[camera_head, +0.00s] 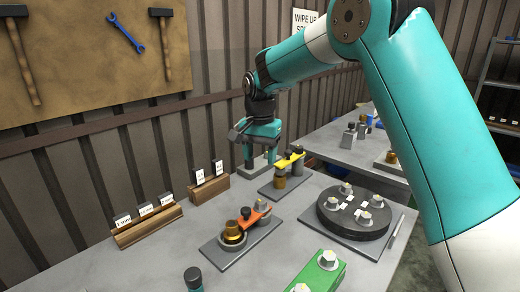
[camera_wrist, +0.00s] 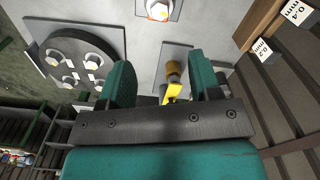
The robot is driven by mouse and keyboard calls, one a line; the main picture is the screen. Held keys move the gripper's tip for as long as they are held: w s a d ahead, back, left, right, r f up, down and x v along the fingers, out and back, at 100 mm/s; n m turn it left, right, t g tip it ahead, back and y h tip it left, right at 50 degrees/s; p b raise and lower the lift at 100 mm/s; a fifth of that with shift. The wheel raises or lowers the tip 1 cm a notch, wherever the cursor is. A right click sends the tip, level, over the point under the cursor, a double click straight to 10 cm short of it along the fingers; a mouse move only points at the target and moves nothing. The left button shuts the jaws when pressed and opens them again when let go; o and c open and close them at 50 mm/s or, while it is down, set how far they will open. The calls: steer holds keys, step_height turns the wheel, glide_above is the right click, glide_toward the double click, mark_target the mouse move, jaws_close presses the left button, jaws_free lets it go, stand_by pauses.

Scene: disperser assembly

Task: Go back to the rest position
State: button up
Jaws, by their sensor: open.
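My gripper (camera_head: 258,162) hangs from the teal arm over the back part of the grey table, near the wall. In the wrist view its two teal fingers (camera_wrist: 162,78) stand wide apart, with nothing held between them. Beyond the gap, lower down, the wrist view shows a brass part (camera_wrist: 173,70) and a yellow piece (camera_wrist: 172,92) at a grey plate. In the head view the yellow piece (camera_head: 289,160) lies just right of the gripper, over its small plate with the brass part (camera_head: 280,179) under it.
A plate with an orange piece (camera_head: 249,220) and brass cup stands nearer. A round black disc (camera_head: 353,217) with several bolts is at right. A green block (camera_head: 319,272) is in front. Wooden label holders (camera_head: 147,225) line the wall. Another table (camera_head: 345,145) stands behind.

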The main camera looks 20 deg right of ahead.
steer(key=shift+r, duration=1.1)
